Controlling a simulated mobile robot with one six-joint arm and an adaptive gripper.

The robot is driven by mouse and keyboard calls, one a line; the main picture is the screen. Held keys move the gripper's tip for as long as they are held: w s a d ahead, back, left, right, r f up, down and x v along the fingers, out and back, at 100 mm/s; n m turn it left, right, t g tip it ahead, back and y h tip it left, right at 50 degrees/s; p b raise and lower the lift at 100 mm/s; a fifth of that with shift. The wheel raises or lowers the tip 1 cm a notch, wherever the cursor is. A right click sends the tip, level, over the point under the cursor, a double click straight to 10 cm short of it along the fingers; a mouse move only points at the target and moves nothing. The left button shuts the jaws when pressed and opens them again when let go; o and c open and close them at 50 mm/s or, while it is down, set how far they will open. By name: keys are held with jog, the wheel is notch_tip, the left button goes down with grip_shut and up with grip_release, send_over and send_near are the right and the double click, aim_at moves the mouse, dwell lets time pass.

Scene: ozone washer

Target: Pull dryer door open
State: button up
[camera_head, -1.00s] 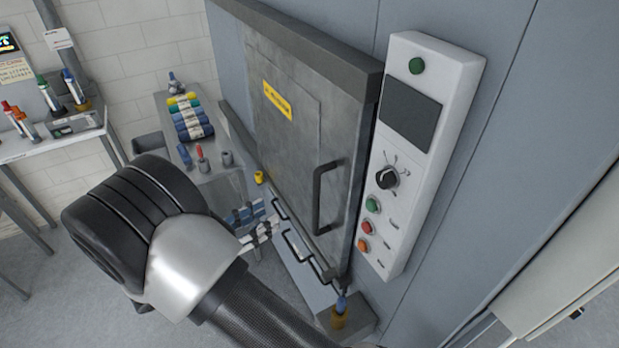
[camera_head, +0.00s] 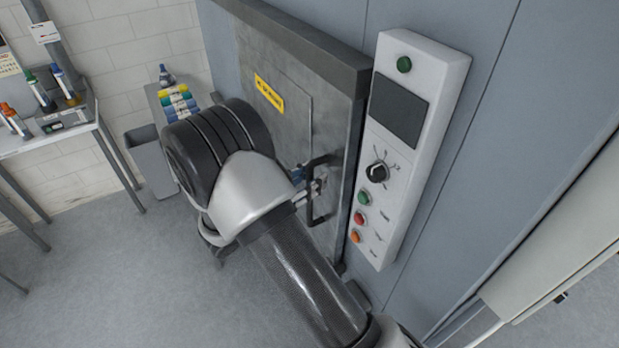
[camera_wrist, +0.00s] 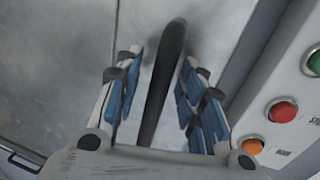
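The dryer door (camera_head: 290,140) is a grey metal panel with a yellow label, and it looks closed. Its black bar handle (camera_head: 321,205) is on the right side of the door. In the wrist view the handle (camera_wrist: 165,75) runs between the two blue-padded fingers of my gripper (camera_wrist: 160,72). The gripper is open, with gaps visible on both sides of the bar. In the head view my gripper (camera_head: 311,186) is at the handle, partly hidden behind my arm and the bar.
A white control panel (camera_head: 411,150) with a knob and coloured buttons is just right of the door; its buttons (camera_wrist: 283,110) show close to my gripper in the wrist view. Coloured rolls (camera_head: 178,104) lie on a stand behind. A table (camera_head: 85,122) stands left. Floor (camera_head: 120,270) at lower left is clear.

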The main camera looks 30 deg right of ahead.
jog(key=shift+c, duration=0.3)
grip_shut()
dwell(0.6)
